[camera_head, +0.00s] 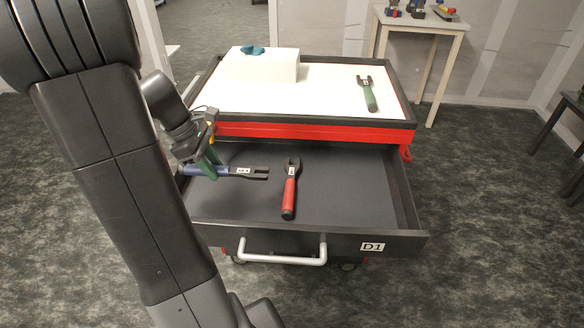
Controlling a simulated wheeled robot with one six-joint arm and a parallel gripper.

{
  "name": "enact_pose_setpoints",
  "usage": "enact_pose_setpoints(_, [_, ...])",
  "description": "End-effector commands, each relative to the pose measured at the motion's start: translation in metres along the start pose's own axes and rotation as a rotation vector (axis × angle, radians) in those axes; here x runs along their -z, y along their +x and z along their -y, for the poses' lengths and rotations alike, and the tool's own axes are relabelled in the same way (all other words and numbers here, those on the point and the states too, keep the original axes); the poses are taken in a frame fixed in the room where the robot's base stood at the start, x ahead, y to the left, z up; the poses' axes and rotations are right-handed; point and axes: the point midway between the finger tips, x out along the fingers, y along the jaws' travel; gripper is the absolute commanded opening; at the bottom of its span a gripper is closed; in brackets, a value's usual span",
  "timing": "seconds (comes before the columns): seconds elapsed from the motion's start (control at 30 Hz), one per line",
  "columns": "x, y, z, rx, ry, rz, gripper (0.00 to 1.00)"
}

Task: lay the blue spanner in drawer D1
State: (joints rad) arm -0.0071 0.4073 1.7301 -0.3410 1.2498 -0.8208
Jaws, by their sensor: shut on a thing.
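The blue spanner (232,171) has a blue handle, a dark open-ended head and a small white label. My gripper (208,166) is shut on its handle, at the left side of the drawer. The spanner lies level, its head pointing right. I cannot tell whether it touches the drawer floor or hangs just above it. Drawer D1 (340,242) is pulled open, with a label on its front and a silver handle. A red-handled spanner (289,190) lies in the drawer's middle, just right of the blue spanner's head.
A green-handled spanner (368,95) and a white box (262,66) with a teal item (252,50) are on the white cart top (325,97). The right part of the drawer is clear. A small table (425,24) with several items stands at the back right.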

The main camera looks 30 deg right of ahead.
Motion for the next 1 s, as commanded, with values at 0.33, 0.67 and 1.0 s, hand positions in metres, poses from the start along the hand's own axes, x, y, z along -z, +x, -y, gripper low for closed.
enact_pose_setpoints(0.33, [0.010,0.026,0.001,0.004,-0.002,0.003,0.00])
enact_pose_setpoints(0.67, [0.026,0.062,0.000,0.001,0.000,0.001,0.00])
enact_pose_setpoints(1.0, [0.038,0.093,0.000,0.000,0.000,0.000,0.00])
